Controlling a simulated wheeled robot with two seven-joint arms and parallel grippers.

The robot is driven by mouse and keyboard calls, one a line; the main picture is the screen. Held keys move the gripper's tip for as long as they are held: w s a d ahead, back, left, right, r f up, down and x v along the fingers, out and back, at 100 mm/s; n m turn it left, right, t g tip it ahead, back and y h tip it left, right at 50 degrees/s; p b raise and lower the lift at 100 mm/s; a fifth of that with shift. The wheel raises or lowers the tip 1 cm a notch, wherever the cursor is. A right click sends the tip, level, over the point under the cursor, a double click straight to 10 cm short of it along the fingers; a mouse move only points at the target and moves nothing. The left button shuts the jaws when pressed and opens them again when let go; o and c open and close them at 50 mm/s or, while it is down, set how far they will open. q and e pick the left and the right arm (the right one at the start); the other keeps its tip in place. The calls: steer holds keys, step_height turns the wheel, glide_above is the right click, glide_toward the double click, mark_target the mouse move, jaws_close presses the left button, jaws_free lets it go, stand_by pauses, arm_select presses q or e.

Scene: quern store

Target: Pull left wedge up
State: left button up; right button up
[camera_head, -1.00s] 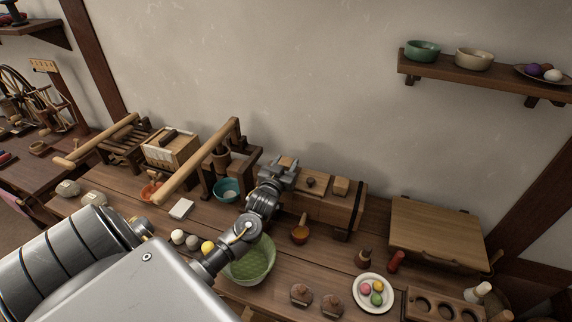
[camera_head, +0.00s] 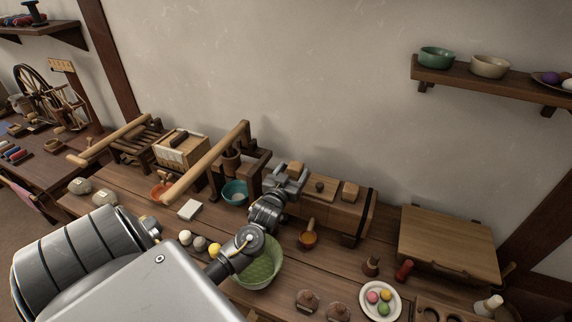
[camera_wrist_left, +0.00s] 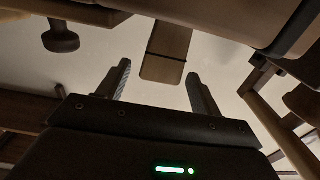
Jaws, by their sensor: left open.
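The left wedge (camera_head: 297,167) is a small wooden block on the left end of a long wooden press block (camera_head: 341,217). It is partly hidden by my left gripper (camera_head: 287,181), which is at it from the front. In the left wrist view a wooden piece with a dark band, apparently the wedge (camera_wrist_left: 166,48), shows between the fingertips of the open left gripper (camera_wrist_left: 158,72). A gap shows on both sides, so the jaws are not closed on it. A second wedge (camera_head: 350,191) stands at the right end, and a round knob (camera_head: 320,186) sits between. My right gripper is not in view.
A lever press (camera_head: 262,163) with a long pole stands just left of my gripper. A green bowl (camera_head: 262,268) lies below my forearm. A wooden ladle (camera_head: 308,239) is in front of the block. A wooden board (camera_head: 448,240) is at the right. The wall is close behind.

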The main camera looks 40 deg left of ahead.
arm_select(q)
steer(key=b+v, duration=0.1)
steer(key=v, duration=0.6)
steer(key=shift+s, duration=0.35)
steer(key=shift+d, duration=0.15)
